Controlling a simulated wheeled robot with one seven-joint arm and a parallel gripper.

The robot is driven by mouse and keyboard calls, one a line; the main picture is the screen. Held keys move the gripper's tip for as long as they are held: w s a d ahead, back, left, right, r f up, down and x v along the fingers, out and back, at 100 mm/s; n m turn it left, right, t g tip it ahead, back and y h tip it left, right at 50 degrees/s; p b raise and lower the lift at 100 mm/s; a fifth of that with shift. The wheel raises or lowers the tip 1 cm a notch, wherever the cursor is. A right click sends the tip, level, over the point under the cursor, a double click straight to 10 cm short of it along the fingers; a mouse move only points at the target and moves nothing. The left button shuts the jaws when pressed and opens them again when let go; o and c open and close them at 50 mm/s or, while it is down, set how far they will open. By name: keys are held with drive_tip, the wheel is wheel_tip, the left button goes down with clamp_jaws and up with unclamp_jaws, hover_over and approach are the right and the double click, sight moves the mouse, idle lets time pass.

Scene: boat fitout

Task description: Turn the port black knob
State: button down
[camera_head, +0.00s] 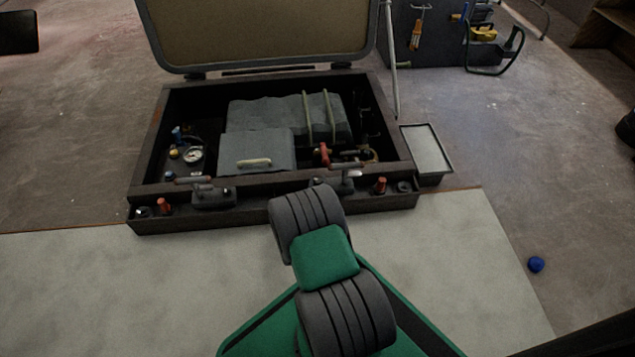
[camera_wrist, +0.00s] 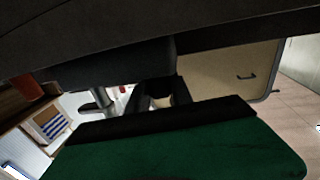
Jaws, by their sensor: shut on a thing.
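The dark console (camera_head: 270,205) runs along the front of an open case. A black knob with a pale mark (camera_head: 143,212) is at its left end, and another black knob (camera_head: 404,187) is at its right end. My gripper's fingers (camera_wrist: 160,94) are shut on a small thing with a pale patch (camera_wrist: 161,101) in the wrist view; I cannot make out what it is. In the head view my wrist hides most of the gripper, near the console's middle, left of the right lever. Neither end knob is in the jaws.
Grey levers stand at left (camera_head: 205,191) and right (camera_head: 348,175) on the console. Red knobs stand beside them, left (camera_head: 163,205) and right (camera_head: 380,185). The lid (camera_head: 260,35) is raised behind. A shallow tray (camera_head: 447,172) is at right. A blue ball (camera_head: 536,264) lies on the floor.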

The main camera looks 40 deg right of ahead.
drive_tip(key=shift+m+g+h, duration=0.4)
drive_tip(key=shift+g, duration=0.1)
drive_tip(key=m+g+h, duration=0.3)
drive_tip(key=g, duration=0.1)
drive_tip(key=shift+a+m+g, duration=0.1)
drive_tip(key=shift+m+g, duration=0.2)
drive_tip(key=shift+m+g+h, duration=0.7)
drive_tip(key=shift+m+g, duration=0.8)
drive_tip(key=shift+g, duration=0.8)
drive_tip(key=shift+m+g, duration=0.3)
drive_tip(key=shift+g, duration=0.2)
drive_tip(key=c, duration=1.1)
unclamp_jaws()
drive_tip(key=shift+c, duration=0.2)
drive_tip(key=shift+t, duration=0.4)
